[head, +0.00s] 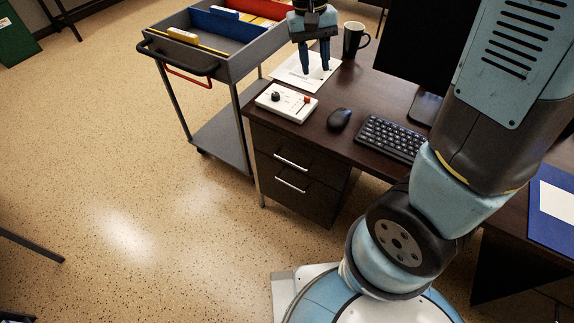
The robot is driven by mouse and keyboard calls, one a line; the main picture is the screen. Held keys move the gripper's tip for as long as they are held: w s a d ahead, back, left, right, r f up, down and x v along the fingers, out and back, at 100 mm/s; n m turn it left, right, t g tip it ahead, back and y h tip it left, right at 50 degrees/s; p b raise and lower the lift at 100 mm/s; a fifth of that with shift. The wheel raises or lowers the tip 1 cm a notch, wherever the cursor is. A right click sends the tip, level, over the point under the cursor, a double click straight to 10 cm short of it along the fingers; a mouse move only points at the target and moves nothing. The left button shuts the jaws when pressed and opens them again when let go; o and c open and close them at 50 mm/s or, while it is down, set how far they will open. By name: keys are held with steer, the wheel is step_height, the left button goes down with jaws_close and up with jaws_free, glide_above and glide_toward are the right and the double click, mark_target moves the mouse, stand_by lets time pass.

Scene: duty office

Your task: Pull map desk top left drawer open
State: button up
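The map desk (372,155) is dark brown, with two drawers stacked under its left end. The top left drawer (278,149) is shut, and its silver bar handle (291,161) faces me. A lower drawer (308,196) with its own silver handle (291,184) sits beneath it, also shut. My gripper (315,72) points down over the far left part of the desk top, above a white paper. Its two dark blue fingers are apart with nothing seen between them. It is well behind and above the drawer handles.
A white control box (286,103), a black mouse (340,118), a keyboard (390,138) and a dark mug (354,40) stand on the desk. A grey cart (217,140) with folders stands close to the desk's left side. The speckled floor before the drawers is clear.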

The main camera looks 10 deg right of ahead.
steer(key=w+a+f+n+g+h, duration=0.1)
steer(key=a+f+h, duration=0.4)
steer(key=f, duration=0.6)
steer(key=a+f+g+h, duration=0.1)
steer(key=a+f+h, duration=0.1)
steer(key=a+f, duration=0.7)
steer(key=s+a+f+n+t+h, duration=0.2)
steer(key=s+f+t+h, duration=0.3)
steer(key=f, duration=0.7)
steer(key=a+f+n+t+h, duration=0.2)
steer(key=f+t+h, duration=0.2)
steer(key=f+t, duration=0.6)
steer(key=w+d+g, duration=0.2)
steer(key=w+d, duration=0.4)
steer(key=d, duration=0.6)
steer(key=shift+w, duration=0.25)
steer(key=shift+a, duration=0.1)
jaws_close()
steer(key=shift+s, duration=0.1)
